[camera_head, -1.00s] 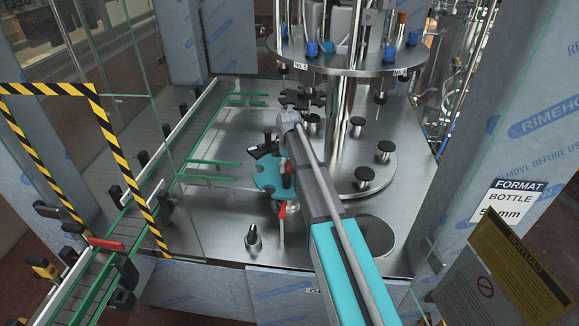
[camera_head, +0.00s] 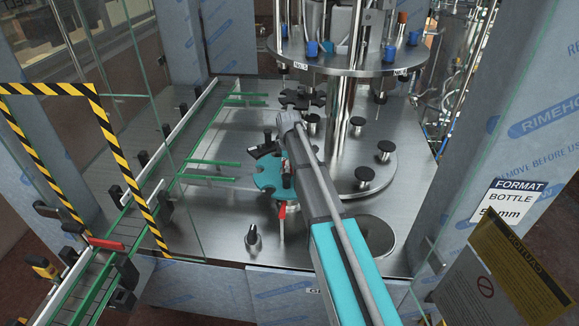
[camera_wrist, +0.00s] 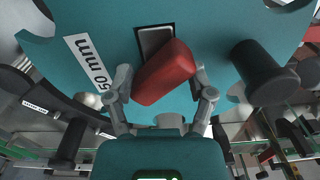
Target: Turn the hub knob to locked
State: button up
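The red hub knob (camera_wrist: 165,72) fills the middle of the wrist view, its long side slanting from lower left to upper right. It sits by a dark rectangular recess (camera_wrist: 155,40) on the teal star wheel (camera_wrist: 225,40), which carries a white "50 mm" label (camera_wrist: 88,62). My gripper (camera_wrist: 162,76) has one finger on each side of the knob. The fingers look spread, with a narrow gap at the left; contact at the right is unclear. In the head view, my arm reaches over the teal star wheel (camera_head: 268,176) and hides part of it.
A black post knob (camera_wrist: 265,72) stands close to the right finger. A round turret plate (camera_head: 345,66) hangs above on a steel column. Several black knobs stand on the steel deck. Green-railed conveyor (camera_head: 95,270) and a striped guard frame (camera_head: 120,160) lie left.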

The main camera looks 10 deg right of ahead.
jog(key=shift+n, duration=0.4)
jog(key=shift+r+p, duration=0.4)
notch_tip(320, 180, up, 13)
jog(key=p, duration=1.3)
jog(key=s+f+m+b, duration=0.4)
jog(key=s+f+b, duration=0.3)
jog(key=s, duration=0.2)
jog(key=s+f+m+b, duration=0.4)
jog(key=s+f+b, duration=0.4)
jog(key=s, duration=0.1)
jog(key=s+f+m+b, duration=0.5)
jog(key=s+f+b, duration=0.3)
jog(key=s, duration=0.1)
jog(key=shift+s+f, duration=0.1)
jog(key=shift+f, duration=0.05)
jog(key=shift+s+d+f+m+b, duration=0.1)
jog(key=shift+s+f+m+b, duration=0.5)
jog(key=shift+s+b, duration=0.25)
jog(key=shift+w+r, duration=0.1)
